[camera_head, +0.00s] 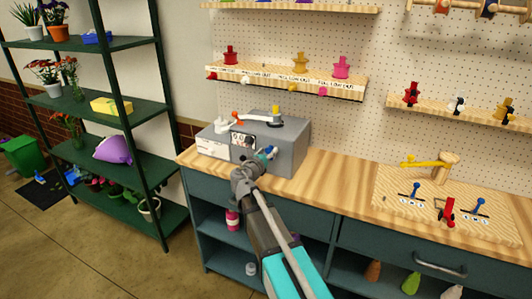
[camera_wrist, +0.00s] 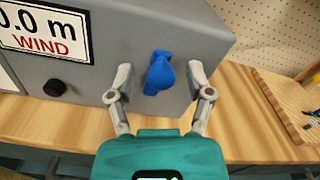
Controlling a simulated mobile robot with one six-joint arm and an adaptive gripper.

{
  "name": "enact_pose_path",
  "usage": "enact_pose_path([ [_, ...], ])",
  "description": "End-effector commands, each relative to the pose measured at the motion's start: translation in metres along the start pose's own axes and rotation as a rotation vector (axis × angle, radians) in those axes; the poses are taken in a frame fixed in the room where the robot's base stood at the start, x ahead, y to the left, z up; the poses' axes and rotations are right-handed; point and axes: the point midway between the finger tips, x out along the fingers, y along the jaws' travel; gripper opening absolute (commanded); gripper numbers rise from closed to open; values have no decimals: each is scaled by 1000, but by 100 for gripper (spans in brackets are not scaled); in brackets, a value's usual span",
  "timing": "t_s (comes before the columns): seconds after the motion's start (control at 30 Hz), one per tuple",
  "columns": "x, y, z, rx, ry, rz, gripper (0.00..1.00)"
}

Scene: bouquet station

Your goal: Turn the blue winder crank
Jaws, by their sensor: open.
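The grey winder box (camera_head: 287,162) stands on the wooden bench top. Its blue crank (camera_head: 269,152) sticks out of the front face. In the wrist view the blue crank (camera_wrist: 160,72) shows as a rounded knob with a narrower upper end. My gripper (camera_head: 254,165) is at the box's front. In the wrist view my gripper (camera_wrist: 158,82) is open, with one finger on each side of the crank. Gaps show between the crank and both fingers, so it is not held.
A label reading "WIND" (camera_wrist: 42,34) and a black knob (camera_wrist: 54,88) are on the box front. An orange-tipped lever (camera_head: 238,116) and a yellow knob (camera_head: 276,110) are on top. A wooden board with levers (camera_head: 400,205) lies to the right.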

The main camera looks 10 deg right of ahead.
Motion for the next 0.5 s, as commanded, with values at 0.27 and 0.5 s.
enact_pose_path([
  [0.27, 0, 0, 0, 0, 0, 0, 37],
  [0.5, 0, 0, 0, 0, 0, 0, 0],
])
